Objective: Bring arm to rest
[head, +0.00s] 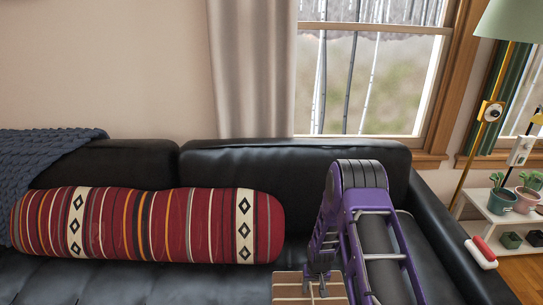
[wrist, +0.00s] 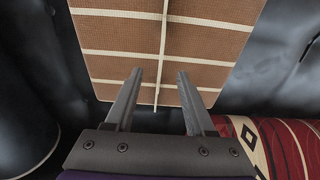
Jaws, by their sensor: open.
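My purple arm (head: 362,215) reaches over the right part of the black leather sofa (head: 280,160), bent with its elbow up. I cannot tell from these views whether the fingertips touch the cushion.
A red striped bolster (head: 150,225) lies along the sofa to the left of my arm; its end (wrist: 280,145) shows in the wrist view. A blue knitted blanket (head: 40,160) drapes at the left. A white shelf (head: 505,215) with plant pots and a floor lamp (head: 490,120) stand right.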

